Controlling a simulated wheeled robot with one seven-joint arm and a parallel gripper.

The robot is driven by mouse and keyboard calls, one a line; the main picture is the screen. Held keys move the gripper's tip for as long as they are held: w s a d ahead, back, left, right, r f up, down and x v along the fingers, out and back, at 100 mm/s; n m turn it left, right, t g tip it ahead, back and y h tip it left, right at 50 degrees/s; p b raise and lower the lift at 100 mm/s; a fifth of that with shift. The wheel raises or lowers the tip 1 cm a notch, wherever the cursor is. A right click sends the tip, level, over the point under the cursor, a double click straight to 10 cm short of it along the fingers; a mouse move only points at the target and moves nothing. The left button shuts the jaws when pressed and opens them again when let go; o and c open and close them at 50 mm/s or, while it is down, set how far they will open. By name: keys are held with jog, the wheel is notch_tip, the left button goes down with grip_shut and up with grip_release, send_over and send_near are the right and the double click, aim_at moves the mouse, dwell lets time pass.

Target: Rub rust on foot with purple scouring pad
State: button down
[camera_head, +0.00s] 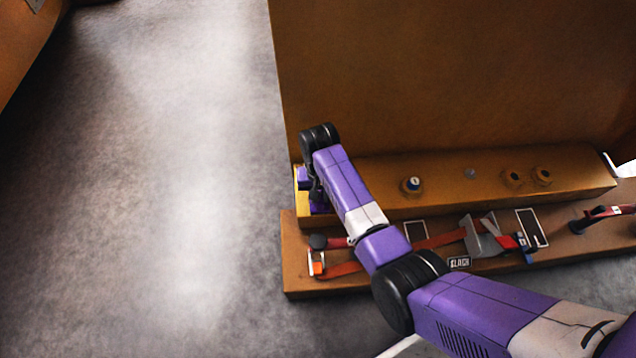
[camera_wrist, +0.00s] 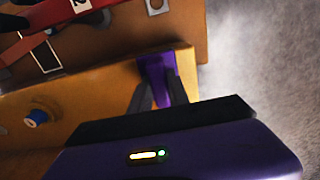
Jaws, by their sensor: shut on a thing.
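The purple scouring pad (camera_wrist: 152,68) is held between the two dark fingers of my gripper (camera_wrist: 160,97) in the wrist view. Its far end is at the end edge of the orange-brown foot (camera_wrist: 95,95); I cannot tell whether it touches. In the head view my gripper (camera_head: 316,196) points down at the left end of the foot (camera_head: 450,186), the long ledge along the base of the big casting. A bit of the purple pad (camera_head: 319,208) shows under my arm there. I cannot make out the rust; my gripper and arm cover part of the foot's left end.
A tall brown casting wall (camera_head: 450,80) rises behind the foot. A blue-and-white capped piece (camera_head: 412,184) and two round holes sit on the foot. A lower brown shelf (camera_head: 296,281) in front carries a red strap (camera_head: 345,268) and grey tool (camera_head: 482,240). Grey floor (camera_head: 160,180) lies open at left.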

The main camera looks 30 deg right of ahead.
jog(key=shift+r+p, duration=2.1)
jog(key=shift+r, duration=0.2)
